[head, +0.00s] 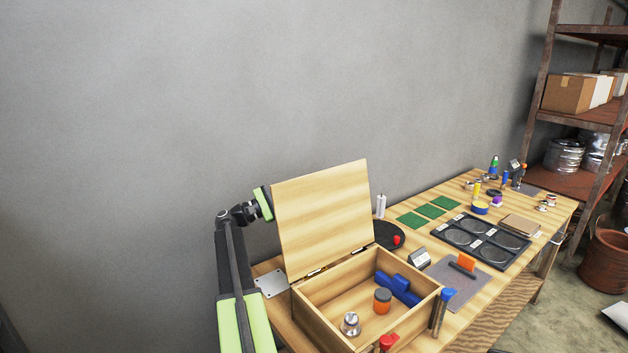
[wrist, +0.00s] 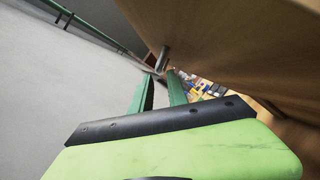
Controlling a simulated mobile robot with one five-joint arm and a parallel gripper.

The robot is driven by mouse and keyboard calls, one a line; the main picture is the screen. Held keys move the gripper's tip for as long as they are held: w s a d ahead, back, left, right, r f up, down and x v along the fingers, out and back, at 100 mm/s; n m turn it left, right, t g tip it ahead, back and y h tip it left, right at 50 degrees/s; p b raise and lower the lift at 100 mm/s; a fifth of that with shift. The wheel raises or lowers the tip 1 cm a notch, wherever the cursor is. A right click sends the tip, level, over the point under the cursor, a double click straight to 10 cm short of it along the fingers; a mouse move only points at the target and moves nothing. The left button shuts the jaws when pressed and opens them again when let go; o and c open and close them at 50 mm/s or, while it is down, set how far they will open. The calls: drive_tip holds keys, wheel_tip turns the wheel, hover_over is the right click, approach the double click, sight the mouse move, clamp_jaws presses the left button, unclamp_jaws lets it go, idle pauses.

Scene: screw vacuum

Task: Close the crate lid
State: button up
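The wooden crate (head: 318,320) sits on the near end of the workbench. Its lid (head: 322,215) stands up, tilted slightly back, on hinges at the crate's rear edge. My gripper (head: 263,203) is at the lid's left edge, partly hidden behind it, with its fingertips out of sight in the head view. In the wrist view my gripper (wrist: 160,78) shows two green fingers apart with nothing clearly between them. The lid's wooden face (wrist: 235,45) fills the upper right there, close to the fingers; contact cannot be told.
Inside the crate are a blue part (head: 398,287), an orange-and-grey jar (head: 382,301) and a metal piece (head: 350,324). A blue-capped tool (head: 443,305) stands by its right wall. A black tray (head: 480,240) and green squares (head: 431,211) lie farther along the bench. The grey wall (head: 150,130) is behind.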

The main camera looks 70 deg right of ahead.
sight(313, 184)
drive_tip(key=p+x, duration=0.1)
drive_tip(key=x, duration=0.5)
drive_tip(key=shift+s+d+r, duration=0.1)
drive_tip(key=shift+s+d, duration=0.1)
drive_tip(key=shift+s, duration=0.05)
clamp_jaws()
drive_tip(key=shift+w, duration=0.1)
idle(1.0)
